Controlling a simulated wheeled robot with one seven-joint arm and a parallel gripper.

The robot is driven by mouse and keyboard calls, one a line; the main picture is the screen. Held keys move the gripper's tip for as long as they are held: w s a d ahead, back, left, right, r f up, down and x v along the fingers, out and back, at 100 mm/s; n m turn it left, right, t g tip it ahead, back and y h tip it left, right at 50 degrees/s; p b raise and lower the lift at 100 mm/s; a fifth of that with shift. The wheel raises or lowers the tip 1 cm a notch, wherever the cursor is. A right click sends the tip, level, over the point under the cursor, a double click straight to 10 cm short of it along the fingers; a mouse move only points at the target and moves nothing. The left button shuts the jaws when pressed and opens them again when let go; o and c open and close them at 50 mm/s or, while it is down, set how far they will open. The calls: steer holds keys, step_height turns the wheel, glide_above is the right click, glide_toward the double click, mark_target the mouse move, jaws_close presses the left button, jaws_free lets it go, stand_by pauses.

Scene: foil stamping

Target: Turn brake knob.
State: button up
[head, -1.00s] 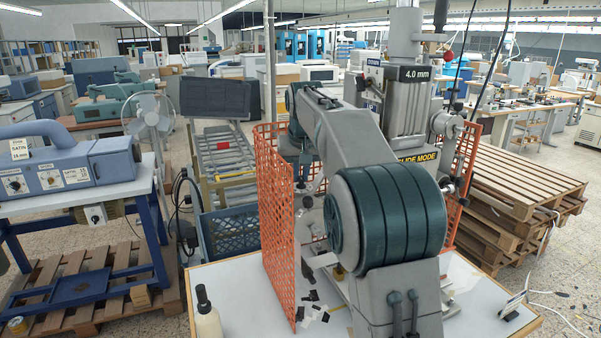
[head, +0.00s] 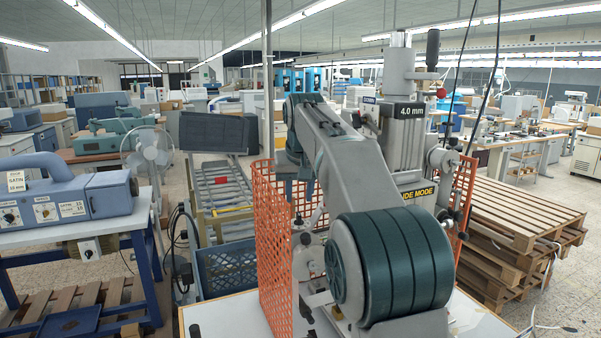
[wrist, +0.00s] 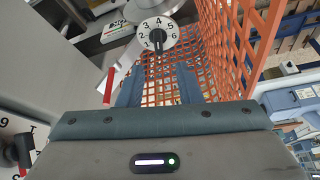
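A white round knob (wrist: 157,37) with black numbers and a dark pointer bar shows at the top middle of the wrist view. The bar stands nearly upright in the picture. I cannot read a label that names it the brake knob. My gripper (wrist: 158,78) has its two blue-grey fingers apart with nothing between them. The knob appears beyond the fingertips, in line with the gap and not touched. In the head view my arm covers much of the machine (head: 402,75), and I cannot make out the knob there.
An orange mesh guard (wrist: 240,40) runs close along the right of my gripper; it also shows in the head view (head: 275,250). A red-tipped lever (wrist: 109,86) stands just left of the fingers. Another numbered dial (wrist: 12,135) is at the left edge. Pallets (head: 515,195) stand right of the machine.

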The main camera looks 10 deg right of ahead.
steer(key=v, duration=0.8)
steer(key=shift+r, duration=0.2)
